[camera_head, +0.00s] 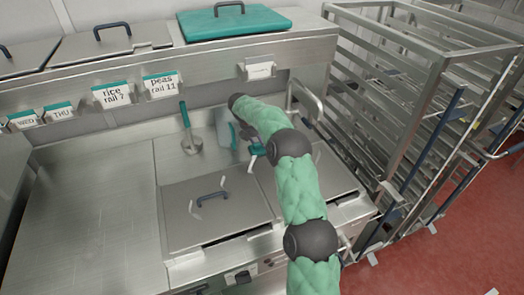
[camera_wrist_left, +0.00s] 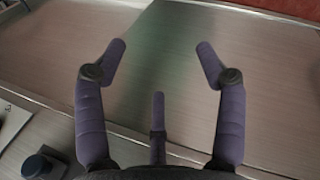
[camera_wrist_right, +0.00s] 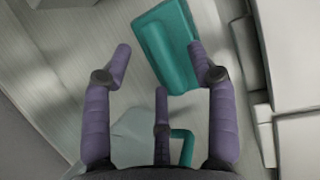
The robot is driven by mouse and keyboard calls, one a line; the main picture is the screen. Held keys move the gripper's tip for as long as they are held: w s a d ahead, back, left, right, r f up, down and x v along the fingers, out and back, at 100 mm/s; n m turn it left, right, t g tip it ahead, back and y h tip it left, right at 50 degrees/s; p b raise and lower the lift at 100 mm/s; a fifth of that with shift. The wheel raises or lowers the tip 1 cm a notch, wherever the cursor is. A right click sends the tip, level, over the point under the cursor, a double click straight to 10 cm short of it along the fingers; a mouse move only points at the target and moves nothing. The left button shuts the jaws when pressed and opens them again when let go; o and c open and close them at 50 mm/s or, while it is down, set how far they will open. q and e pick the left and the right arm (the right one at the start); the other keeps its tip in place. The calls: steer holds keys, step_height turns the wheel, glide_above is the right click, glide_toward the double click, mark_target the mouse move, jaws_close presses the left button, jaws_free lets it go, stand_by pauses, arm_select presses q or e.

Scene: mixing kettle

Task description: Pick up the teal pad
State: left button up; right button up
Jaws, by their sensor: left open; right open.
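The teal pad (camera_wrist_right: 172,62) shows in the right wrist view as a thick, rounded teal slab on the steel surface. It lies just beyond my right gripper's fingertips, nearer the right finger. My right gripper (camera_wrist_right: 160,50) is open and empty, pointing down at the pad. In the head view my right arm mostly hides this gripper (camera_head: 249,134), and a small teal patch (camera_head: 258,150), likely the pad, shows beside it. My left gripper (camera_wrist_left: 161,52) is open and empty over bare steel in the left wrist view; it is out of the head view.
A grey jug (camera_head: 223,128) with a teal handle stands left of my right gripper; its handle (camera_wrist_right: 184,146) is close in the right wrist view. A lidded kettle (camera_head: 212,210) is in front. A rack (camera_head: 420,90) stands right. The left counter (camera_head: 95,205) is clear.

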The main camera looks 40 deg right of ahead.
steer(key=shift+d+f, duration=0.25)
steer(key=shift+f, duration=0.25)
jaws_close()
steer(key=shift+r, duration=0.2)
